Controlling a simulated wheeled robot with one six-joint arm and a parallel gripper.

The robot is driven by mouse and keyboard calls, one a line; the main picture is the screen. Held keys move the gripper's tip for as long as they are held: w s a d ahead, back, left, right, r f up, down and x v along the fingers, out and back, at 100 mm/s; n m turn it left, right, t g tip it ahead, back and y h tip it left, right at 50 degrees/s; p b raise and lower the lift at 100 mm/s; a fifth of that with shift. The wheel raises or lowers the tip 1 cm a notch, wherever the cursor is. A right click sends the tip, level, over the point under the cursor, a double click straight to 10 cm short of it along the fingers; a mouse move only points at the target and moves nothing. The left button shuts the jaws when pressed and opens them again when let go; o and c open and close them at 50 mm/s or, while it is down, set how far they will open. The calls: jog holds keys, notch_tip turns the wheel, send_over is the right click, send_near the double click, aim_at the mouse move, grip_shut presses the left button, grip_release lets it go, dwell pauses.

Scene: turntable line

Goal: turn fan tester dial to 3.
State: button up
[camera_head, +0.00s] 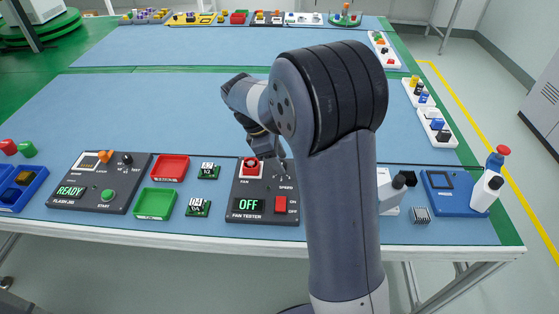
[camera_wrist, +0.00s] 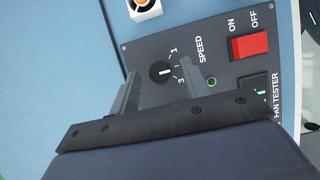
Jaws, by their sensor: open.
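The fan tester (camera_head: 238,207) is a dark panel at the front of the table, its display reading OFF. In the wrist view its black speed dial (camera_wrist: 156,68) has a white pointer aimed right, between the printed 1 and 3. The 2 does not show, and my right finger covers part of that side. My gripper (camera_wrist: 159,67) is open, its fingers on either side of the dial; I cannot tell whether they touch it. In the head view my gripper (camera_head: 270,150) is over the panel's upper part, and the dial is mostly hidden.
A red rocker switch (camera_wrist: 250,43) marked ON and OFF is beside the dial. The flash jig (camera_head: 98,195), green tray (camera_head: 155,203) and red tray (camera_head: 170,168) stand left; a blue device (camera_head: 450,200) stands right.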

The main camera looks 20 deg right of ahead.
jog(key=shift+s+d+f, duration=0.1)
jog(key=shift+f, duration=0.2)
jog(key=shift+c, duration=0.5)
grip_shut()
